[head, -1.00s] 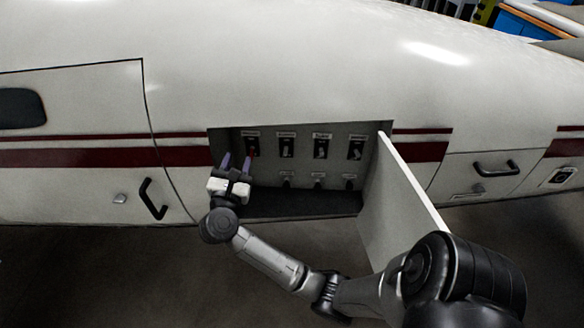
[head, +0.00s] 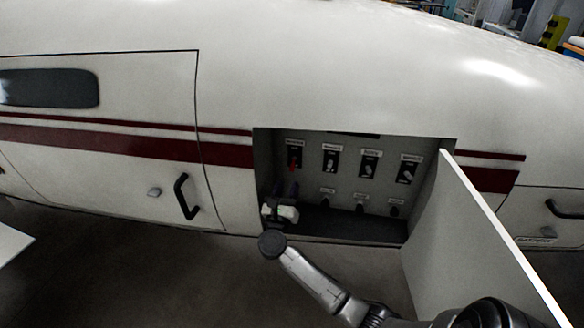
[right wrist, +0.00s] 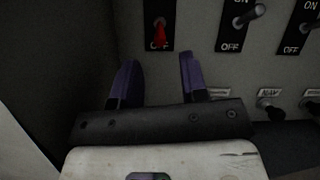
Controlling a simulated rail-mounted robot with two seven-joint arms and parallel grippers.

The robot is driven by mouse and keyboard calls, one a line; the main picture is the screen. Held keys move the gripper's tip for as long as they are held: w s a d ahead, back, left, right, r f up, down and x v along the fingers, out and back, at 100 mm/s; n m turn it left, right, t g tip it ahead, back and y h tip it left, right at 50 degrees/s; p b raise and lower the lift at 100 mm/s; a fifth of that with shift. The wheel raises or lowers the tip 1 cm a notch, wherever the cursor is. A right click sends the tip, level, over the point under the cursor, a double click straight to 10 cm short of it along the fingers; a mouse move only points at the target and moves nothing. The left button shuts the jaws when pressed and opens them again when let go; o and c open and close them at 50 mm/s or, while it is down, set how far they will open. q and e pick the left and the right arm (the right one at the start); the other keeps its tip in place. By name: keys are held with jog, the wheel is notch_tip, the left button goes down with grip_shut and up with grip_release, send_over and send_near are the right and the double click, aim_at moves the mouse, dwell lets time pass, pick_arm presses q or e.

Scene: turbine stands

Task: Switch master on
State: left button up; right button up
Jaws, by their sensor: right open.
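The switch panel (head: 345,180) lies inside an open recess in the white fuselage. At the left end of its upper row is the red toggle switch (head: 293,162), presumably the master; its label is too small to read. In the right wrist view the red toggle (right wrist: 160,33) points down, over the OFF marking. My right gripper (head: 284,189) is at the recess's lower left, below the red toggle. In the right wrist view its purple fingers (right wrist: 157,62) are open and apart, with nothing between them, just below the toggle. My left gripper is not in view.
More upper-row switches (head: 369,165) stand to the right, with small lower-row switches (head: 360,208) below. The open white door (head: 470,235) juts out at the recess's right. The recess's side wall (right wrist: 55,60) is close on the left. A black handle (head: 184,196) is on the fuselage.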

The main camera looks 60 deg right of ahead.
aim_at(292, 166)
jog(key=x, duration=0.6)
jog(key=shift+w+d+r, duration=0.1)
jog(key=shift+d+r, duration=0.05)
jog(key=shift+d, duration=0.25)
jog(key=shift+p, duration=0.3)
grip_shut()
